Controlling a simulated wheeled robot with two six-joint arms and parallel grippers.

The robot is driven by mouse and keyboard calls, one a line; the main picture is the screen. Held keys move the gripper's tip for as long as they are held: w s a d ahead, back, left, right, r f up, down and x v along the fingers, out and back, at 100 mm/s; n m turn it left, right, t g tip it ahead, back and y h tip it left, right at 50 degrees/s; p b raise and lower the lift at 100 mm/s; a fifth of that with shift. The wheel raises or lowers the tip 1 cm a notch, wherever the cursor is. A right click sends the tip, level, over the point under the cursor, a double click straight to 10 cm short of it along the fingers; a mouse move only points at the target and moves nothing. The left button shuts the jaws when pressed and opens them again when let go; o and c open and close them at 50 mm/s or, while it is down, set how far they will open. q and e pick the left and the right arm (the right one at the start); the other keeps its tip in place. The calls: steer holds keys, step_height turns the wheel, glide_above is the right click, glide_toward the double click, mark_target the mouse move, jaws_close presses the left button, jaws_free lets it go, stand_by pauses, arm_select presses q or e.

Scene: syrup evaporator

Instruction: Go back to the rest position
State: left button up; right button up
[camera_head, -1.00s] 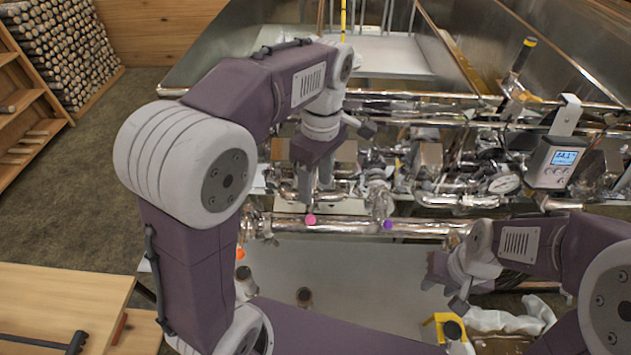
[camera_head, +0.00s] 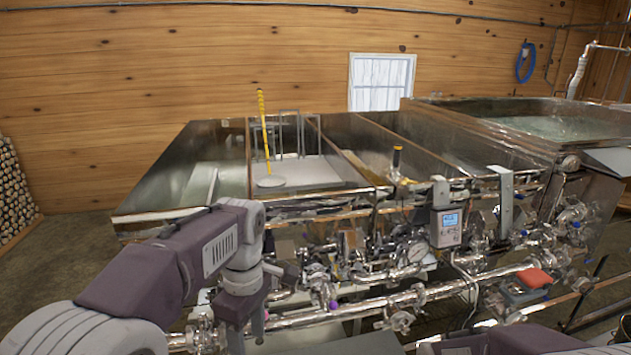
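My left gripper (camera_head: 246,328) points down in front of the pipework at the front of the evaporator (camera_head: 150,217). Its wrist and fingers overlap the pipes in the picture, and I cannot tell whether the fingers are apart or touch anything. My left arm comes in from the lower left. Part of my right arm shows at the bottom edge, right of the middle. My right gripper is out of view.
Metal pipes and valves (camera_head: 410,253) run along the evaporator front, close to my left gripper. A digital meter (camera_head: 447,227) hangs there. A skimmer with a yellow handle (camera_head: 262,125) stands in a pan. A red-topped device (camera_head: 534,279) sits at the right. Stacked logs (camera_head: 14,200) stand far left.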

arm_select(q)
steer(key=s+a+f+m+b, duration=0.1)
steer(key=f+m+b, duration=0.3)
steer(key=f, duration=0.6)
steer(key=s+a+f+m+t+b, duration=0.1)
steer(key=f+m+b, duration=0.4)
steer(key=f, duration=0.6)
steer(key=s+a+f+m+t+b, duration=0.1)
steer(key=s+a+f+m+b, duration=0.2)
steer(key=f, duration=0.8)
steer(key=shift+s+a+m+h+b, duration=0.2)
steer(key=shift+s+m+h+b, duration=0.1)
steer(key=shift+s+m+b, duration=0.65)
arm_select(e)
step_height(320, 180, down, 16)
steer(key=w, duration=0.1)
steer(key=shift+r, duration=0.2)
arm_select(q)
steer(key=shift+w, duration=0.25)
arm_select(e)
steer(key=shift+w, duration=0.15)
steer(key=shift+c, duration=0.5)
